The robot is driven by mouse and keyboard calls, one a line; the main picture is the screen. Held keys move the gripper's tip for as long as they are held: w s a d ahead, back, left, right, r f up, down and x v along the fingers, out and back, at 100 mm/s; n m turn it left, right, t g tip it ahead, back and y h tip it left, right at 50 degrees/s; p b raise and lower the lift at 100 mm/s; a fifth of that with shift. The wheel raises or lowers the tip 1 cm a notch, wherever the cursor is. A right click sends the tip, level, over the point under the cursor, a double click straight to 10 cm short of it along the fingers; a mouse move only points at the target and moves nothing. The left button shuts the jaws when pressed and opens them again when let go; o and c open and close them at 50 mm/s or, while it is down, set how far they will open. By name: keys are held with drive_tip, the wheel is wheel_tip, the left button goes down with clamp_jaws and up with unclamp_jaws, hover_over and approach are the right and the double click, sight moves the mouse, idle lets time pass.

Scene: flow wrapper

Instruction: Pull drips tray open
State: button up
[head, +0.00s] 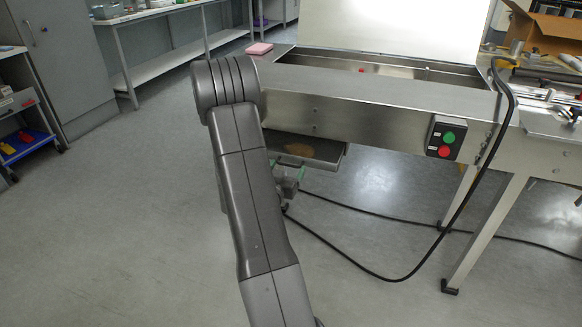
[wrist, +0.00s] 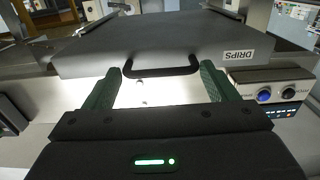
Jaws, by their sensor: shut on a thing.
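The drips tray (wrist: 150,40) is a grey flat-fronted tray with a "DRIPS" label (wrist: 239,54) at its right and a black bar handle (wrist: 160,72) on its front. In the head view the tray (head: 330,160) juts out from under the steel machine, with a brown patch inside. My gripper (wrist: 160,68) has its green fingers at the two ends of the handle and is shut on it. In the head view my gripper (head: 287,169) is at the tray's near side, partly hidden behind my arm.
The steel flow wrapper (head: 380,95) stands above the tray, with a green and red button box (head: 446,138) on its front. A black cable (head: 400,276) hangs and loops to the right of my arm. The floor (head: 130,220) at left is clear.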

drive_tip(key=b+v, duration=0.3)
drive_tip(key=v, duration=0.9)
drive_tip(key=shift+d, duration=0.15)
drive_tip(key=o, duration=1.1)
drive_tip(key=p+v, duration=0.1)
drive_tip(key=v, duration=1.2)
drive_tip(key=shift+s, duration=0.35)
drive_tip(key=shift+w+r, duration=0.1)
